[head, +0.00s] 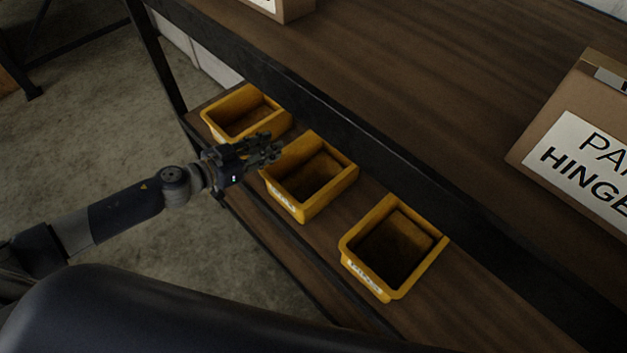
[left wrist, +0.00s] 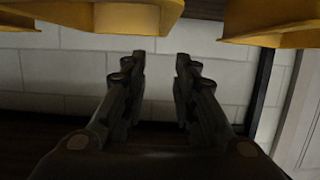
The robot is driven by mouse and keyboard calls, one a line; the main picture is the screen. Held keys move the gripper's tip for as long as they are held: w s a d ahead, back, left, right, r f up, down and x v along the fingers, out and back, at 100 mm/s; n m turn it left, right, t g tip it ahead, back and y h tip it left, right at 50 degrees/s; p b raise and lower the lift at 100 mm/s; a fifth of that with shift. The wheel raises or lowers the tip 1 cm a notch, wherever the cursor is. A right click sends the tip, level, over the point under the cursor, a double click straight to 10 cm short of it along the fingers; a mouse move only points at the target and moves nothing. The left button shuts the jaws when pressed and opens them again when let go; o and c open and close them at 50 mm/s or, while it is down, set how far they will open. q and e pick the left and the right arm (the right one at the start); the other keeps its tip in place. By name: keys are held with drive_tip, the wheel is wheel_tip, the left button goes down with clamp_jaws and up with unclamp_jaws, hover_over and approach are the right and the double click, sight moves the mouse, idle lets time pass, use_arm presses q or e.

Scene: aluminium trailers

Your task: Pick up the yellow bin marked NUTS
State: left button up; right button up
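Three yellow bins stand in a row on the lower shelf: a far-left one (head: 228,125), a middle one (head: 318,205) and a near-right one (head: 408,284). The middle and near-right bins show small white front labels, too blurred for me to tell which reads NUTS. My left gripper (head: 270,148) is open and empty, at the gap between the far-left and middle bins, overlapping the middle bin's corner in the head view. In the left wrist view, its parted fingers (left wrist: 160,64) show below two yellow bins (left wrist: 118,17) (left wrist: 262,36). My right gripper is out of view.
The upper shelf's dark edge (head: 340,125) overhangs the bins on the right. A cardboard box (head: 572,105) with a HINGE label stands on that shelf. A dark rack post (head: 157,60) rises at the left. Concrete floor (head: 90,130) lies open to the left.

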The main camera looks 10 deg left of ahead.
use_arm(q)
drive_tip(key=b, duration=0.1)
approach(290, 149)
drive_tip(key=x, duration=0.2)
drive_tip(key=shift+w+d+f, duration=0.1)
drive_tip(key=shift+w+d, duration=0.05)
drive_tip(key=shift+w, duration=0.1)
drive_tip(key=shift+w+d, duration=0.15)
drive_tip(key=shift+w, duration=0.15)
drive_tip(key=shift+x, duration=3.45)
clamp_jaws()
